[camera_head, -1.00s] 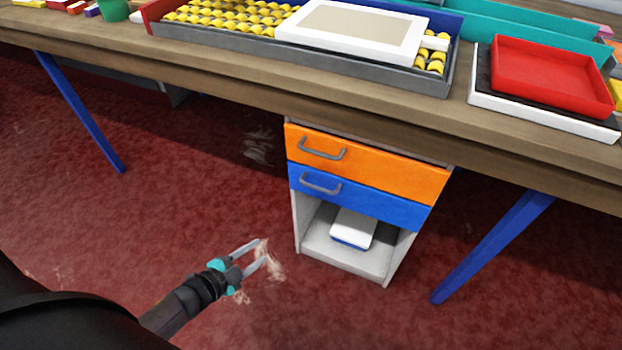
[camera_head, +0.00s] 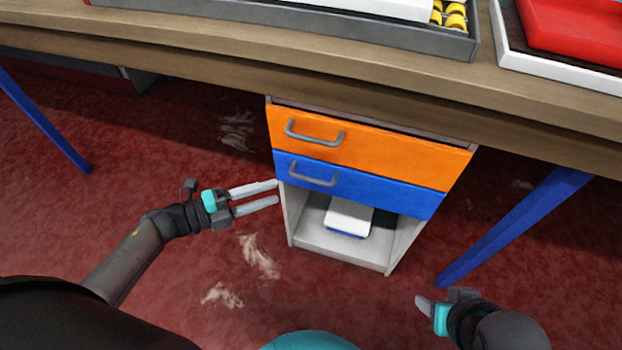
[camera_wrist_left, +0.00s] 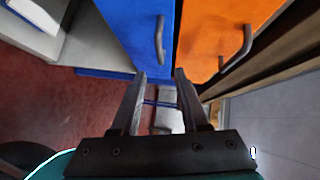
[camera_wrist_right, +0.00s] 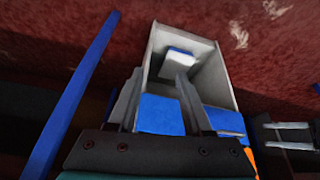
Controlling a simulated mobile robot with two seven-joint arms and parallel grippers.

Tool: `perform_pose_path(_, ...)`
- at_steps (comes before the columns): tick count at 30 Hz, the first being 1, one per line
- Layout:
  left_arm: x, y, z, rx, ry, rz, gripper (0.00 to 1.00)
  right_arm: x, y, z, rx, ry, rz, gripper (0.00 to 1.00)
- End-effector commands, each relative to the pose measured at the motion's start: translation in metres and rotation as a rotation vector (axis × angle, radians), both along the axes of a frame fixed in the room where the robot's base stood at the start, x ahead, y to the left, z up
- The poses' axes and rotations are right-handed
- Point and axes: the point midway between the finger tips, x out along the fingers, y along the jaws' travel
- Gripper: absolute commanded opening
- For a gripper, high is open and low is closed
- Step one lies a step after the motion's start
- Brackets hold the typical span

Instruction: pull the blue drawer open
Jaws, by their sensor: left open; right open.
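The blue drawer (camera_head: 372,192) is shut in a small cabinet under the table, just below an orange drawer (camera_head: 395,151). Its grey bar handle (camera_head: 314,174) is on the left part of its front. My left gripper (camera_head: 278,193) is open and empty, just left of the blue drawer's front and a little below handle height. In the left wrist view the blue drawer (camera_wrist_left: 135,25) and its handle (camera_wrist_left: 159,40) lie beyond the open fingers, apart from them. My right gripper (camera_wrist_right: 155,90) is open and empty, low at the right of the cabinet.
A white box (camera_head: 349,216) with a blue base lies in the open compartment below. The wooden tabletop (camera_head: 230,52) overhangs the drawers. A blue table leg (camera_head: 515,225) slants down at the right. Red carpet floor in front is clear.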

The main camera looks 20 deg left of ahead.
Motion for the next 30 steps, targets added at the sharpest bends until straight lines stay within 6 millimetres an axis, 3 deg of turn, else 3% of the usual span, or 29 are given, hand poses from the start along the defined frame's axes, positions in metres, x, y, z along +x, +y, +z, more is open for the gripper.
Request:
perform_pose_path(5,0.028,-0.029,-0.007,-0.002,-0.005,0.000,0.45,0.007,0.009,0.005,0.027,-0.081,0.017,0.50)
perform_pose_path(18,0.059,-0.064,-0.013,-0.001,-0.002,0.001,0.45,0.037,0.041,-0.001,0.127,-0.312,0.064,0.50)
perform_pose_path(30,0.073,-0.080,-0.017,-0.001,0.001,0.001,0.45,0.048,0.058,0.001,0.187,-0.436,0.079,0.50)
